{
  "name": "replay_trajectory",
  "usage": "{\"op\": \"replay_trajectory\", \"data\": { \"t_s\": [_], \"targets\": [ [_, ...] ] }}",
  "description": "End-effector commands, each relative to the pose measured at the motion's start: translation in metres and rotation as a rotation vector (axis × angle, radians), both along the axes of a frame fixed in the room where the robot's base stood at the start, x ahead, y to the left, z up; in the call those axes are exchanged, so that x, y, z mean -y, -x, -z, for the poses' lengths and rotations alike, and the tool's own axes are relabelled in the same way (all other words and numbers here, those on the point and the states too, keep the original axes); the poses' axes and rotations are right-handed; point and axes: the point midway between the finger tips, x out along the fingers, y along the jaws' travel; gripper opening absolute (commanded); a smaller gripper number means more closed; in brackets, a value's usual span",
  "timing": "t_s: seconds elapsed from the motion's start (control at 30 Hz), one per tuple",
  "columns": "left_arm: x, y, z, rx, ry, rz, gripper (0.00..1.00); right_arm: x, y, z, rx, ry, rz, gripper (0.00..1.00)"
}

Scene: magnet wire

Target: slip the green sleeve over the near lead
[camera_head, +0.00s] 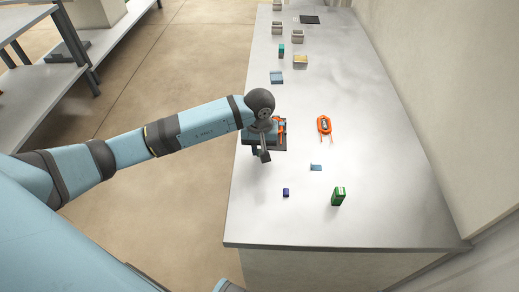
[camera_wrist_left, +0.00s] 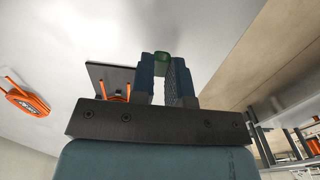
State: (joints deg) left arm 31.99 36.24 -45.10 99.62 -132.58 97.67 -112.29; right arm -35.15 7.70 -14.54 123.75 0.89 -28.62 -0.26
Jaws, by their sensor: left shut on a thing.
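My left gripper (camera_head: 263,155) is over the bench beside a dark plate (camera_head: 285,149) that carries an orange part (camera_head: 281,126). In the left wrist view, the gripper's fingers (camera_wrist_left: 163,75) are shut on the small green sleeve (camera_wrist_left: 162,56), which shows at their tips. The dark plate (camera_wrist_left: 101,72) lies beyond the fingers, with thin orange leads (camera_wrist_left: 128,91) partly hidden behind the left finger. The sleeve looks apart from the leads, but its height over them cannot be told. In the head view the sleeve is hidden. My right gripper is out of view.
A loose orange coil (camera_head: 324,125) with two leads lies to the right of the plate. A blue bracket (camera_head: 316,167), a purple block (camera_head: 286,192) and a green box (camera_head: 338,196) stand nearer. Small boxes (camera_head: 300,60) line the far end. The bench's right side is mostly clear.

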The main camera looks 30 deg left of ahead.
Motion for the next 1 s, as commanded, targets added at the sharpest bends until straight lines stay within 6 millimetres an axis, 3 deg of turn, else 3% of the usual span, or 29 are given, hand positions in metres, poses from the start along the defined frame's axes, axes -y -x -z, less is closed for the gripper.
{"op": "replay_trajectory", "data": {
  "t_s": [0.4, 0.43, 0.53, 0.83, 1.0],
  "targets": [
    [0.000, 0.000, 0.011, 0.002, -0.001, 0.000, 0.02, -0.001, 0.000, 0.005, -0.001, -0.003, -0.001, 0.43],
    [0.000, 0.000, 0.011, 0.002, -0.001, 0.000, 0.18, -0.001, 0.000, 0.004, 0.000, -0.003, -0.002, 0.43],
    [0.000, 0.000, 0.010, 0.001, 0.000, 0.000, 0.41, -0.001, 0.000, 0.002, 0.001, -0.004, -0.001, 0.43],
    [0.000, 0.000, 0.008, 0.001, 0.000, 0.000, 0.41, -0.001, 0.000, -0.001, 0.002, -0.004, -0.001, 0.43],
    [0.000, -0.001, -0.010, 0.004, -0.001, 0.002, 0.41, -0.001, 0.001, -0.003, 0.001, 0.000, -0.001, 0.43]
  ]
}}
